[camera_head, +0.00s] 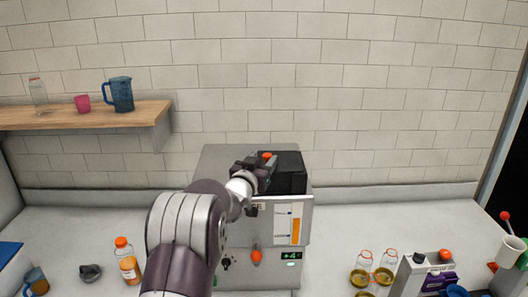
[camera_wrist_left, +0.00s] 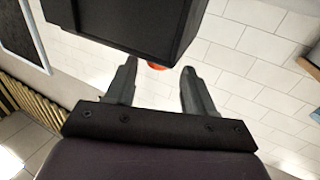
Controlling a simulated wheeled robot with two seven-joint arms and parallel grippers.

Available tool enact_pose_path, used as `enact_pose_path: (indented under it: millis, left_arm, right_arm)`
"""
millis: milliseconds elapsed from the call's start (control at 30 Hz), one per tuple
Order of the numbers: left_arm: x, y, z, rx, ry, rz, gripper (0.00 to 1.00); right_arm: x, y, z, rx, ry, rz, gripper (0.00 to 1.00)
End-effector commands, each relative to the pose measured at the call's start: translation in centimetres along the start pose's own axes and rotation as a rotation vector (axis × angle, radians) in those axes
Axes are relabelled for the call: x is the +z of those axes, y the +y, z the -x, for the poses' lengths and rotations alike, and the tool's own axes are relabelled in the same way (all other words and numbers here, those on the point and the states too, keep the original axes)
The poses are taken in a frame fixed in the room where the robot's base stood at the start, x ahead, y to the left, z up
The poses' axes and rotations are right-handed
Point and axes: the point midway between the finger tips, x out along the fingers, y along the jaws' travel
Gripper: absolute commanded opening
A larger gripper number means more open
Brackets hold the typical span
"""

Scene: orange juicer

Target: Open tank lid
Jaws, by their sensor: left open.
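The juicer (camera_head: 300,215), a grey metal box with a display and an orange knob (camera_head: 257,256) on its front, stands on the counter. A black tank part (camera_head: 291,172), probably the lid, sits on top of it. My left gripper (camera_head: 266,168) is at the left side of this black part, and my arm hides much of the juicer's left front. In the left wrist view the two fingers are apart, with a black block (camera_wrist_left: 130,25) just beyond them. A small orange piece (camera_wrist_left: 156,66) shows between the fingertips, partly hidden by the block. I cannot tell whether they touch.
An orange-capped bottle (camera_head: 129,268) stands left of my arm. Glass jars (camera_head: 361,275) and a grey-white box (camera_head: 425,275) stand at the right. A wooden shelf (camera_head: 70,117) holds a blue pitcher (camera_head: 118,94) and a pink cup (camera_head: 82,104). A tiled wall is behind.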

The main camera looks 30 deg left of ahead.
Motion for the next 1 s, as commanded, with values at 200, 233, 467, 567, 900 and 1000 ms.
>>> enact_pose_path:
  millis: [200, 233, 467, 567, 900, 1000]
  left_arm:
    - [0.0, 0.0, -1.5, 0.001, -0.001, -0.001, 0.54]
    - [0.1, 0.0, -1.6, 0.0, -0.002, -0.001, 0.54]
    - [0.1, 0.0, -1.6, 0.0, -0.001, -0.001, 0.44]
    - [0.1, 0.0, -1.6, 0.0, -0.001, -0.001, 0.11]
    - [-0.2, 0.1, -1.6, 0.0, -0.009, -0.019, 0.0]
    - [-0.7, 0.2, -1.6, 0.0, -0.021, -0.051, 0.0]
  right_arm:
    - [-0.1, 0.0, 0.7, 0.0, 0.0, 0.0, 0.43]
    - [-0.1, 0.0, 0.7, 0.0, 0.0, 0.0, 0.43]
    - [-0.1, 0.0, 0.7, 0.0, 0.0, 0.0, 0.43]
    - [-0.1, 0.0, 0.7, 0.0, 0.0, 0.0, 0.43]
    - [-0.1, 0.0, 0.7, 0.0, 0.0, 0.0, 0.43]
    - [-0.1, 0.0, 0.8, 0.0, 0.0, 0.0, 0.43]
